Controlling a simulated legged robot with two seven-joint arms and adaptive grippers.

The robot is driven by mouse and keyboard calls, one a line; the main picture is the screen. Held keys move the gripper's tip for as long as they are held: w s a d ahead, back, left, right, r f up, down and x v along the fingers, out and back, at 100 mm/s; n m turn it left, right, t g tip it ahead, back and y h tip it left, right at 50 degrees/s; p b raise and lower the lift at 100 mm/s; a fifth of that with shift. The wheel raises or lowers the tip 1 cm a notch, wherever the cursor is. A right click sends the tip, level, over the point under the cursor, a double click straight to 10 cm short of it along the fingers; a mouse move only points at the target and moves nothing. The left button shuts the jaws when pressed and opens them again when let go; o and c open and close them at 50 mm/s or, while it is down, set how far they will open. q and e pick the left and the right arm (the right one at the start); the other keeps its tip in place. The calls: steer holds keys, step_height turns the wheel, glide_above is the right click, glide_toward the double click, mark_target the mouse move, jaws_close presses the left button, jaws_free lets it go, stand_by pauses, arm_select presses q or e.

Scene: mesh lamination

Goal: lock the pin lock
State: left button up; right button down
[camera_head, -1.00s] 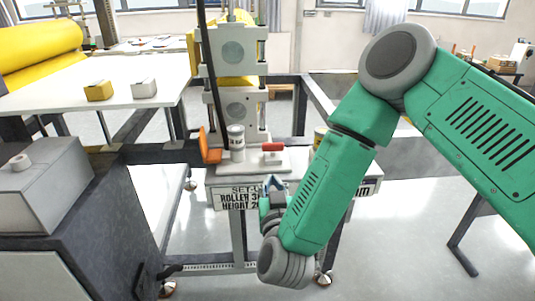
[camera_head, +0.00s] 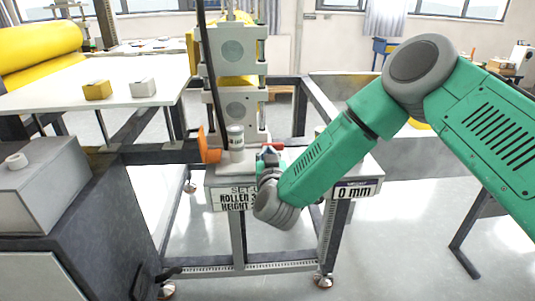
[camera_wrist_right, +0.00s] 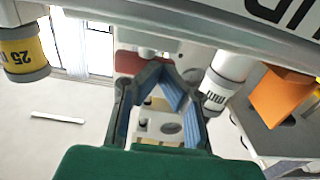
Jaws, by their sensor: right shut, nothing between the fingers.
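The red handle of the pin lock (camera_head: 279,146) shows at the top of the white machine base, largely hidden behind my right gripper (camera_head: 267,153). In the right wrist view the red handle (camera_wrist_right: 128,62) lies just beyond the fingertips, slightly left of them. My right gripper (camera_wrist_right: 158,68) is shut and empty, its blue-padded fingers meeting at the tips. It is close to the handle; I cannot tell whether they touch. My left gripper is out of view.
A white cylinder (camera_head: 236,140) with a label stands left of the gripper, beside an orange plate (camera_head: 208,148). Floor in front is clear.

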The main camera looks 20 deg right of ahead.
steer(key=shift+w+a+m+g+h, duration=0.2)
steer(key=shift+m+g+h, duration=0.3)
steer(key=shift+m+h, duration=0.5)
steer(key=h, duration=0.1)
steer(key=m+g+h+p, duration=0.1)
steer(key=shift+w+a+h, duration=0.2)
steer(key=shift+h, duration=0.1)
steer(key=shift+w+a+r+p, duration=0.15)
steer(key=shift+w+p, duration=0.3)
steer(key=shift+p, duration=0.15)
steer(key=shift+w+p, duration=0.35)
steer(key=shift+w, duration=0.45)
steer(key=shift+f, duration=0.25)
